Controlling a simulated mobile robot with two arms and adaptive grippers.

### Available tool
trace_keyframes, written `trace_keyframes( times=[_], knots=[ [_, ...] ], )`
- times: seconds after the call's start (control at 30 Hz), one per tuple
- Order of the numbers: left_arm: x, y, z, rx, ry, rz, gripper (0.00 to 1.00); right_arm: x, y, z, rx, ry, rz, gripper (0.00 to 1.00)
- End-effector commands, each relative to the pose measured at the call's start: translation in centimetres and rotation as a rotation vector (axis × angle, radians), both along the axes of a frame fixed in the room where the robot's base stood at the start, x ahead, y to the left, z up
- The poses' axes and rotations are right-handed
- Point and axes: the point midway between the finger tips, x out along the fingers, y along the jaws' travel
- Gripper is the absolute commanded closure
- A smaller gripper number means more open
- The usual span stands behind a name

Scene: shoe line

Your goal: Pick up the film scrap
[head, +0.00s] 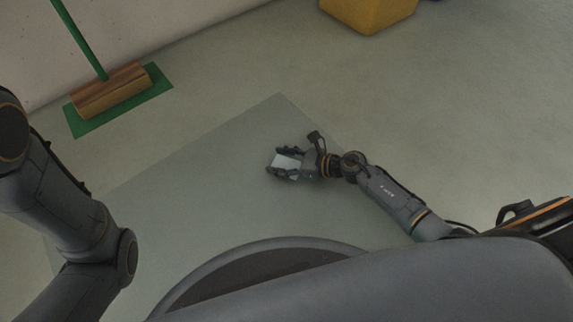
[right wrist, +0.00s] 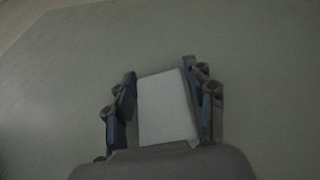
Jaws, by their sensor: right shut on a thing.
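The film scrap (head: 286,162) is a small pale, flat, roughly rectangular piece. In the head view it lies between the fingers of my right gripper (head: 280,163). In the right wrist view the film scrap (right wrist: 165,108) shows whitish between the two dark fingers of the right gripper (right wrist: 162,95), which is shut on it. I cannot tell whether the scrap touches the floor or is held above it. My left arm shows at the left of the head view, but its gripper is out of view.
A lighter floor panel (head: 200,190) lies under the right gripper and is otherwise clear. A yellow container (head: 370,14) stands at the top.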

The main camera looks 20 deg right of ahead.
Motion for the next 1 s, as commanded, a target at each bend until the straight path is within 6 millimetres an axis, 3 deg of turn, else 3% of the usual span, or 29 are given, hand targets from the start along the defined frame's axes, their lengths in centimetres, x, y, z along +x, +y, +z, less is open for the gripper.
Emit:
trace_keyframes(
  times=[0.33,0.57,0.83,1.0],
  knots=[
    [0.1,0.0,0.7,0.0,0.003,0.0,0.6,0.0,0.0,0.7,-0.001,0.0,0.0,0.67],
    [0.1,0.0,3.8,-0.001,0.005,0.0,0.6,0.0,0.0,3.8,0.001,-0.001,-0.001,0.67],
    [0.1,0.0,9.1,0.0,0.002,0.0,0.6,-1.0,-5.4,10.4,-0.004,0.0,0.0,0.67],
    [0.0,0.0,10.3,-0.001,-0.001,0.001,0.6,-1.8,-9.6,11.5,-0.003,0.001,-0.002,0.67]
  ],
)
